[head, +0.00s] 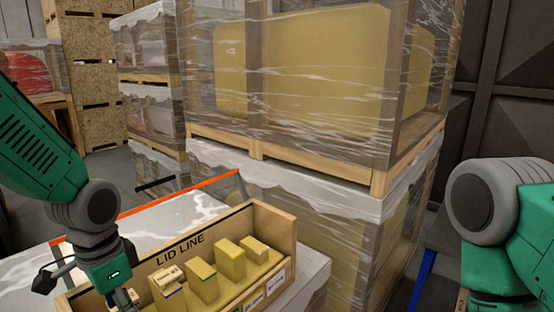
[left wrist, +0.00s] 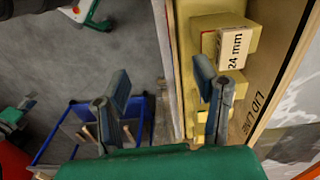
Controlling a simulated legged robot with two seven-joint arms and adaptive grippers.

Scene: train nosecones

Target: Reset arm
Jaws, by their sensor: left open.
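My left gripper (head: 122,298) hangs at the left end of a wooden box (head: 278,228) marked "LID LINE" in the head view. In the left wrist view the gripper (left wrist: 162,88) is open, with its two fingers wide apart and nothing visible between them. One finger is over the box edge and the other over the floor side. The box holds several yellow blocks (head: 229,262) standing in a row. A block labelled "24 mm" (left wrist: 233,48) is beyond the right finger in the left wrist view. My right arm is at the right edge; its gripper is out of view.
The box stands on a pale surface (head: 190,212) with an orange-red edge. Plastic-wrapped crates (head: 310,80) on pallets rise close behind it. A blue-framed cart (left wrist: 75,125) is on the grey floor at lower left in the left wrist view. Open floor (left wrist: 95,55) lies beyond.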

